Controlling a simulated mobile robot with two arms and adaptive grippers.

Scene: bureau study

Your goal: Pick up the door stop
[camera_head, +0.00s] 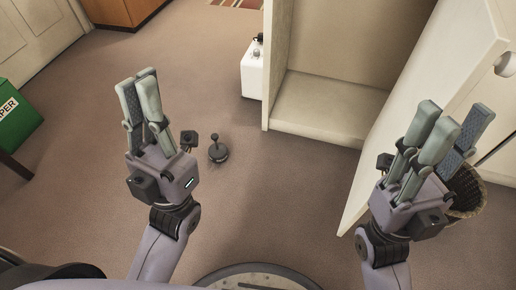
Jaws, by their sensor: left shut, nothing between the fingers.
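The door stop (218,151) is a small dark piece with a round base and an upright knobbed stem. It stands on the brown carpet in the middle of the head view. My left gripper (139,84) is shut and empty, to the left of the door stop in the picture and apart from it. My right gripper (453,112) is open and empty at the right, in front of the open cabinet door, far from the door stop.
An open, empty cabinet (325,105) stands at the back, its door (405,95) swung out at the right. A white box (251,76) is beside it. A wicker basket (467,192) is behind my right gripper. A green paper bin (16,118) is at the left. Carpet around the door stop is clear.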

